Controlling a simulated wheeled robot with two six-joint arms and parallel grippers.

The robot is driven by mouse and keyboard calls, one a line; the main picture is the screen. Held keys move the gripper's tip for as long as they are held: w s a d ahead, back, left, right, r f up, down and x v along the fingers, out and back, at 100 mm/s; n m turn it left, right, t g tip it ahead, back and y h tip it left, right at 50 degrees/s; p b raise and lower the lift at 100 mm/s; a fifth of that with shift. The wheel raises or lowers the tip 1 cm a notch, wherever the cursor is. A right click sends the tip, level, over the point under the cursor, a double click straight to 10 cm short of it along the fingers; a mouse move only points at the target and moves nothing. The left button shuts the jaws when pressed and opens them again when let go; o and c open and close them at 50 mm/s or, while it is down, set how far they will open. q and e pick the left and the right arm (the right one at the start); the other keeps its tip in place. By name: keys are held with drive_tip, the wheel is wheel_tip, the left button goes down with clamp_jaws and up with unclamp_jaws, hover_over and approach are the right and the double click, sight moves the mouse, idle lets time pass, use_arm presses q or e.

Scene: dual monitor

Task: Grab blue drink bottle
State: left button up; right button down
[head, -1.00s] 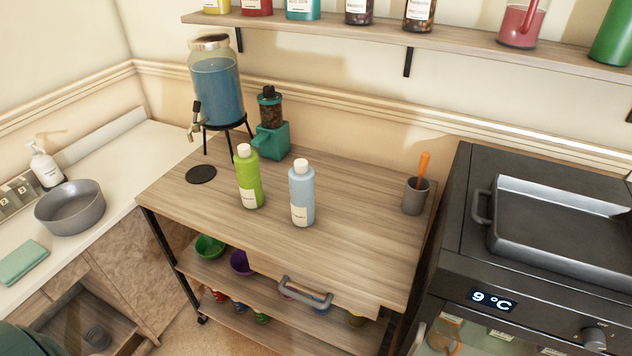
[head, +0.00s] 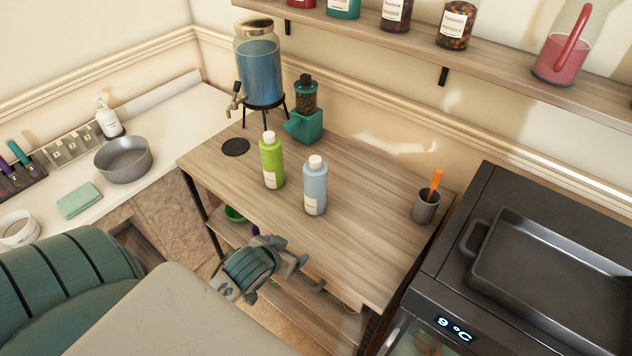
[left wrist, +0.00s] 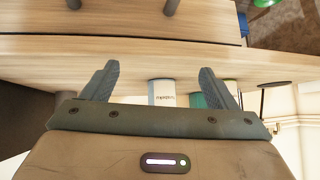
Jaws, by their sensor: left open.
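The light blue drink bottle (head: 316,190) with a white cap stands upright on the wooden cart top in the head view. A green bottle (head: 271,163) stands just to its left. My left gripper (head: 290,258) is open and empty at the cart's front edge, in front of the blue bottle and apart from it. In the left wrist view, a pale labelled bottle (left wrist: 161,93) shows between the open fingers, partly hidden by the gripper body. My right gripper is not in view.
A blue drink dispenser (head: 259,72) and a teal grinder (head: 305,112) stand at the back of the cart (head: 365,230). A grey cup with an orange utensil (head: 426,207) stands at its right end. A dark oven (head: 440,285) is at the right. The cart top around the bottles is clear.

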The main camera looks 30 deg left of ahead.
sight(309, 191)
use_arm(q)
drive_tip(key=w+a+r+t, duration=0.1)
drive_tip(key=w+r, duration=0.1)
drive_tip(key=w, duration=0.2)
drive_tip(key=w+a+r+t+p, duration=0.1)
drive_tip(key=w+r+t, duration=0.1)
drive_tip(key=w, duration=0.2)
drive_tip(key=w+r+t+h, duration=0.1)
drive_tip(key=w+r, duration=0.2)
drive_tip(key=w, duration=0.1)
drive_tip(key=shift+w+a+t, duration=0.3)
drive_tip(key=shift+a, duration=0.1)
drive_tip(key=p+x, duration=0.2)
drive_tip(key=x, duration=0.3)
drive_tip(key=shift+w+f, duration=0.25)
drive_tip(key=shift+r, duration=0.1)
drive_tip(key=c, duration=1.4)
